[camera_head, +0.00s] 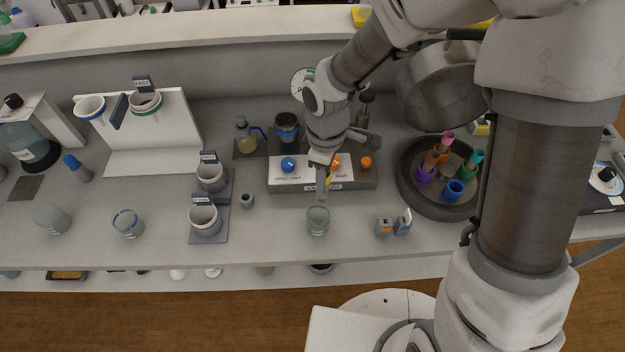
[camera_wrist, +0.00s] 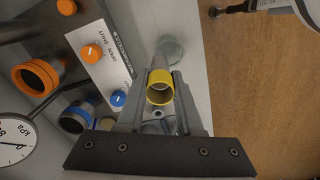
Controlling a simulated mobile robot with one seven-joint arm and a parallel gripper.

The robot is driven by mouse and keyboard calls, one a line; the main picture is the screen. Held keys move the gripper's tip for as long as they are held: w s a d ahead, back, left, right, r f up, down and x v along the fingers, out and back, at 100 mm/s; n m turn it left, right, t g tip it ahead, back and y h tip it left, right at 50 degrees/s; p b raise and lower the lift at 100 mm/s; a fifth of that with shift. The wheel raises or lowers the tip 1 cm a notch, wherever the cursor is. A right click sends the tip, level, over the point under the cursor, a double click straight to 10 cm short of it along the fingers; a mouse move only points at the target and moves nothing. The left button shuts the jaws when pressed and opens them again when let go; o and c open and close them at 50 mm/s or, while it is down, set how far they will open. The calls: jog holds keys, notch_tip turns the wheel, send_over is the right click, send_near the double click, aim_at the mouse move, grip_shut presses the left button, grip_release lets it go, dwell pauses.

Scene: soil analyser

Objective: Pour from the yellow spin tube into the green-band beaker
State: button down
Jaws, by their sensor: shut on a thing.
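The yellow spin tube (camera_wrist: 160,88) is held between the fingers of my gripper (camera_wrist: 158,104); its yellow ring faces the wrist camera and its pale body points away. The green-band beaker (camera_head: 318,220) stands upright on the bench just in front of and below my gripper. In the wrist view the beaker (camera_wrist: 171,48) shows beyond the tube, partly hidden by it. I cannot see liquid in the tube or the exact tilt.
A vacuum panel (camera_head: 300,172) with blue and orange knobs stands right behind my gripper. A round rack (camera_head: 408,190) with several coloured tubes is to the right.

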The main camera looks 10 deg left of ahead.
jog(key=shift+s+a+f+n+y+p, duration=0.85)
jog(key=shift+s+a+n+y, duration=0.1)
jog(key=shift+a+n+y, duration=0.15)
jog(key=shift+f+y+p, duration=0.55)
jog(key=shift+y+p, duration=0.2)
jog(key=shift+y, duration=0.15)
jog(key=shift+y+p, duration=0.3)
jog(key=shift+y, duration=0.1)
jog(key=shift+a, duration=0.1)
